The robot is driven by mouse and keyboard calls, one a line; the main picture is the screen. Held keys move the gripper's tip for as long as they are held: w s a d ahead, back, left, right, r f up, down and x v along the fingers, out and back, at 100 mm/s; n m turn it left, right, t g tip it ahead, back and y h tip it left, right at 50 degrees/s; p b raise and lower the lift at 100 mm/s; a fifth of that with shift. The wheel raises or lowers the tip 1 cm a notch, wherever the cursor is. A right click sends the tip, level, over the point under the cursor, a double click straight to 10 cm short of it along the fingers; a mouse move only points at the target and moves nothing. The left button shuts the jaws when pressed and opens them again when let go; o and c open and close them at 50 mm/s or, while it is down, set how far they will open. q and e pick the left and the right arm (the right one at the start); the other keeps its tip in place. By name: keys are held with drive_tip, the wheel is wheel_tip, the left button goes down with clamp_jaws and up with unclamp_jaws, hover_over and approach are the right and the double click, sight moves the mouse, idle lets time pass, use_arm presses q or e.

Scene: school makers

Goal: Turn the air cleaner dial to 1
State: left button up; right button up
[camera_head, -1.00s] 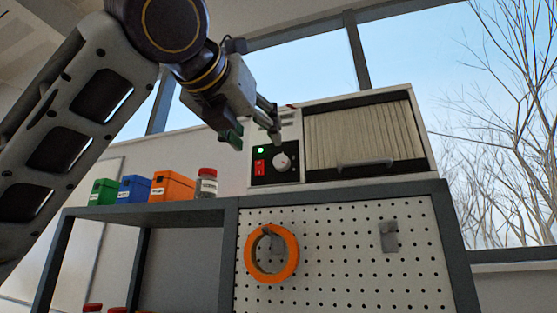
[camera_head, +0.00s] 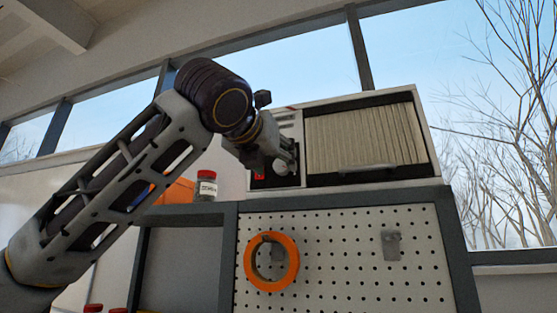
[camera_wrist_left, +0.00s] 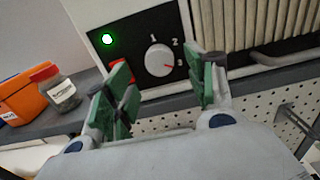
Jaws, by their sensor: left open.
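The air cleaner (camera_head: 315,104) stands on top of the workbench frame. Its black panel (camera_wrist_left: 132,40) carries a lit green lamp (camera_wrist_left: 107,39), a red switch (camera_wrist_left: 125,70) and a round white dial (camera_wrist_left: 158,60). The figures 1, 2 and 3 are printed around the dial, and its red mark points toward 3. My left gripper (camera_wrist_left: 164,82) is open, with green-padded fingers apart on either side of the dial's lower front, and nothing between them. In the head view the left gripper (camera_head: 277,158) covers much of the panel; the dial (camera_head: 281,168) shows partly. I cannot tell whether a finger touches it.
A jar with a red lid (camera_head: 206,187) and an orange box (camera_head: 178,191) stand left of the cleaner. The cleaner's front handle (camera_wrist_left: 285,56) sticks out right of the gripper. An orange tape ring (camera_head: 250,262) hangs on the pegboard (camera_head: 340,255) below.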

sight(280, 166)
use_arm(q)
drive_tip(key=x, duration=0.2)
drive_tip(key=shift+w+d+p, duration=0.15)
drive_tip(key=shift+w+p, duration=0.2)
drive_tip(key=shift+w, duration=0.05)
drive_tip(key=shift+w+d, duration=0.1)
drive_tip(key=shift+w, duration=0.25)
drive_tip(key=c, duration=1)
drive_tip(key=shift+c, duration=0.2)
